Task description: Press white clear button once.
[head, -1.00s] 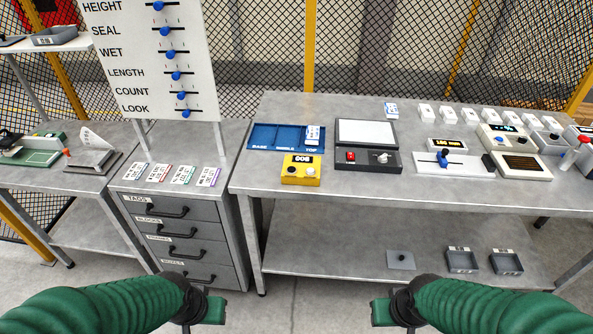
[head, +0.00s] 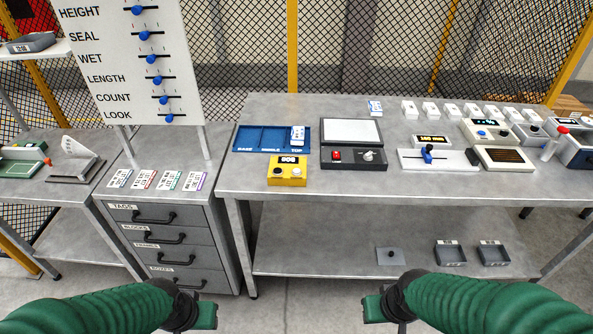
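A yellow box (head: 287,173) with a dark display sits near the front edge of the grey table, in front of the blue tray. On its top are a black button (head: 279,172) at left and a white button (head: 297,172) at right. My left gripper (head: 207,314) is low at the bottom of the head view, in front of the drawer cabinet and well away from the box. My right gripper (head: 372,307) is low in front of the table, also away from the box. Neither touches anything; their finger gaps are not clear.
A blue tray (head: 262,139) with a white block stands behind the yellow box. A dark unit (head: 353,155) with red button and knob is to its right. A slider panel (head: 435,160) and several white blocks lie further right. A drawer cabinet (head: 170,240) stands at left.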

